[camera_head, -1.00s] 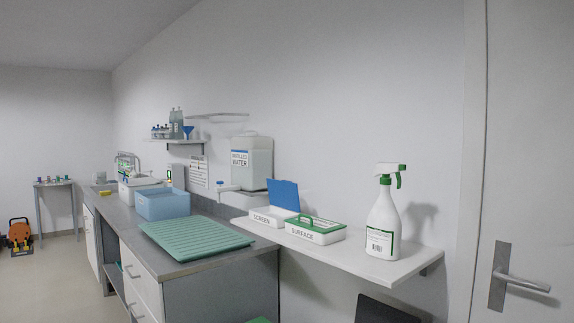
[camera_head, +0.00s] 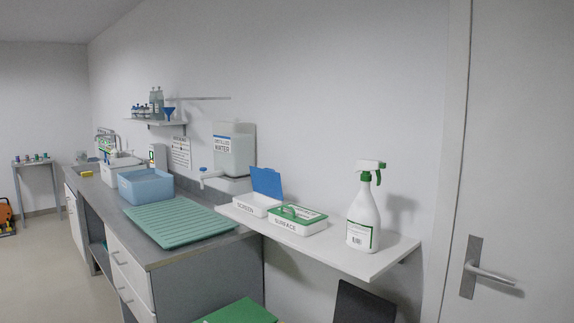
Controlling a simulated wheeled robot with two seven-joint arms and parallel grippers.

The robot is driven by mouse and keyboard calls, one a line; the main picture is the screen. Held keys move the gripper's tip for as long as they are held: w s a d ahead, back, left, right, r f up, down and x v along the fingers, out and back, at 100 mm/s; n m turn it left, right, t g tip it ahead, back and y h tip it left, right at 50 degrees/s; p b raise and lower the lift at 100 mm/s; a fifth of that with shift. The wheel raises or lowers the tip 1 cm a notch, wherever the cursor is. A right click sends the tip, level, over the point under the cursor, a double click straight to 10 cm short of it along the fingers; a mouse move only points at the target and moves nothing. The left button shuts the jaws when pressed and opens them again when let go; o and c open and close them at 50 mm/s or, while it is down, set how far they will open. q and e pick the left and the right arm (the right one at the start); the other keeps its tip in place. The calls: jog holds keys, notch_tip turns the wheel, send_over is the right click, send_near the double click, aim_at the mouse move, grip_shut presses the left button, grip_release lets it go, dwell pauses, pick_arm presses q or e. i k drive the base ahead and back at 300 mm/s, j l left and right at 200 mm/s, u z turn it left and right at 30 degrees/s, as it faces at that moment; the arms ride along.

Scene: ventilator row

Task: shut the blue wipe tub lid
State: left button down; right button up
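The blue lid (camera_head: 267,183) stands raised on the wipe tub labelled SCREEN (camera_head: 256,207), which sits on the white wall shelf. The lid is hinged at the tub's back edge and leans slightly back toward the wall. The tub's inside is mostly hidden at this angle. Neither of my grippers shows in the view.
A tub labelled SURFACE with a shut green lid (camera_head: 300,217) sits close to the right of the blue-lidded tub. A white spray bottle (camera_head: 362,220) stands farther right on the shelf (camera_head: 385,256). A counter with a green ribbed mat (camera_head: 178,222) and blue bin (camera_head: 146,189) is at left. A door (camera_head: 515,160) is at right.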

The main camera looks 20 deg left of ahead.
aim_at(267, 182)
jog(key=i+j+z, duration=0.1)
jog(key=z, duration=0.3)
jog(key=j+z, duration=0.25)
jog(key=z, duration=0.15)
jog(key=j+z, duration=0.25)
jog(key=z, duration=0.2)
jog(key=j+z, duration=0.15)
jog(key=j, duration=0.4)
jog(key=j+z, duration=0.15)
jog(key=j, duration=0.35)
jog(key=k+j+z, duration=0.15)
jog(key=j, duration=0.4)
jog(key=j+z, duration=0.15)
jog(key=j, duration=0.4)
jog(key=k+j+z, duration=0.15)
jog(key=j, duration=0.35)
jog(key=k+j, duration=0.1)
jog(key=j, duration=0.25)
jog(key=k+j, duration=0.1)
jog(key=j, duration=0.55)
jog(key=k+l+z, duration=0.1)
jog(key=k+l, duration=0.2)
jog(key=i+j+u, duration=0.1)
jog(key=i+j, duration=0.15)
